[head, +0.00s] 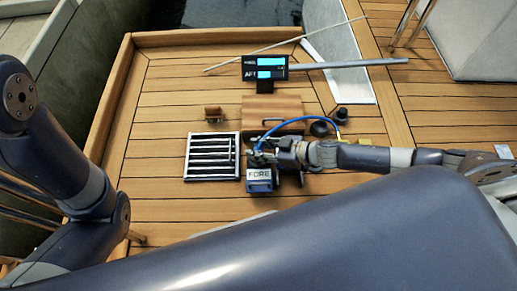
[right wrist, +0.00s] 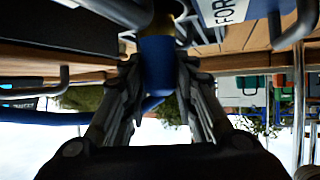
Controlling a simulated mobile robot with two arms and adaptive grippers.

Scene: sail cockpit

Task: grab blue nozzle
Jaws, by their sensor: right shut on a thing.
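In the right wrist view the blue nozzle (right wrist: 157,65) stands between the two fingers of my right gripper (right wrist: 158,85). The fingers are shut on it from both sides. In the head view my right gripper (head: 268,154) reaches in from the right, beside the box labelled FORE (head: 261,174). The nozzle is mostly hidden there by the gripper. A blue hose (head: 305,119) arcs from the gripper area to the right. My left arm shows at the left edge, but its gripper is out of view.
A slatted grate (head: 211,157) lies left of the gripper. A wooden block (head: 213,114) and a brown panel (head: 270,107) are behind it. A dark sign marked AFT (head: 264,68) and a grey pole (head: 350,64) are farther back. The deck at left is clear.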

